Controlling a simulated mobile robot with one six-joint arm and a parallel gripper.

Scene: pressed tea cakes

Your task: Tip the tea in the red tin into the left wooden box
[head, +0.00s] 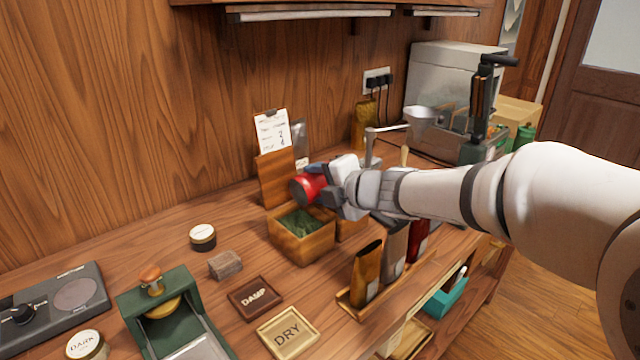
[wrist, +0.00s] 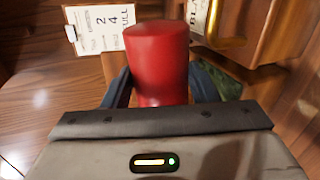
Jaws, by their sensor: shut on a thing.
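The red tin (head: 302,190) is held in my gripper (head: 316,182), tipped over with one end pointing left, above the left wooden box (head: 304,250). Green leaf tea (head: 299,222) lies in that box. In the wrist view, the red tin (wrist: 157,55) sits between the two dark fingers of my gripper (wrist: 160,90), and a patch of green tea (wrist: 228,80) shows to its right. The tin's mouth is hidden, and I cannot see whether tea is falling. A second wooden box (head: 350,231) stands just to the right, mostly hidden by my gripper.
A wooden board (head: 274,182) and a written card (head: 272,132) stand behind the left box. Tall pouches (head: 367,272) stand in a rack in front. DAMP (head: 256,298) and DRY (head: 288,332) trays lie front left. A small block (head: 225,265) is left of the box.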

